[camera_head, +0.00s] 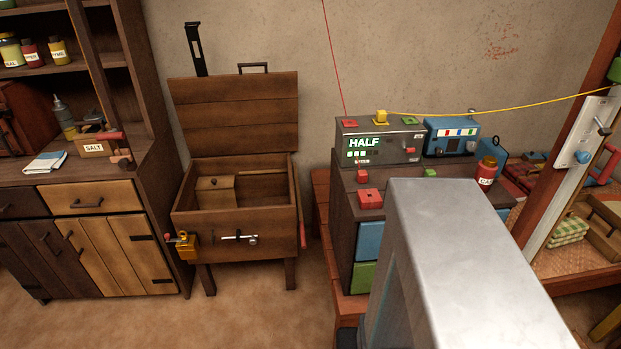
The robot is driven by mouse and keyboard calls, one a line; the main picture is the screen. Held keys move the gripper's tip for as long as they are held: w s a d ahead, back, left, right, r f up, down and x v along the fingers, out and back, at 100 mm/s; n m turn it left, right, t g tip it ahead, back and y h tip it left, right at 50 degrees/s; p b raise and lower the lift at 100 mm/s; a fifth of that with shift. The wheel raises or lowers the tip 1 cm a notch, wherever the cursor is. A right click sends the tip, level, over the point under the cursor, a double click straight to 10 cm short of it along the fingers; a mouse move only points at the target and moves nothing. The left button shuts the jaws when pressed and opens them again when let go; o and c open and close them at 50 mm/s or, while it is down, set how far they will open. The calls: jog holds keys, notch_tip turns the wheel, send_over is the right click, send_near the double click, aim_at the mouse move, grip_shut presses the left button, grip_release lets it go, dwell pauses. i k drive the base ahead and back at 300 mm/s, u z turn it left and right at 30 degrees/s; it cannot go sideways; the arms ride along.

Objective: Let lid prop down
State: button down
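A wooden chest (238,218) on short legs stands against the wall, left of centre. Its lid (234,115) is raised and leans back, with a dark handle (253,67) on its upper edge. A black slotted bar (195,48) sticks up behind the lid's left side. I cannot tell whether it is the lid prop. A metal bolt (238,237) and a brass padlock-like piece (187,246) are on the chest's front. A red handle (302,232) is at its right side. A small wooden box-like part (215,188) is inside. My gripper is not in view.
A wooden cabinet (105,240) with shelves stands close on the left. Bare floor (240,315) lies before the chest. My own grey body part covers the lower right.

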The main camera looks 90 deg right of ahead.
aim_at(301, 226)
jog(key=u, duration=0.25)
jog(key=k, duration=0.45)
jog(key=z, duration=1.7)
jog(key=i, duration=1)
jog(key=z, duration=0.1)
jog(key=k, duration=0.6)
jog(key=z, duration=0.05)
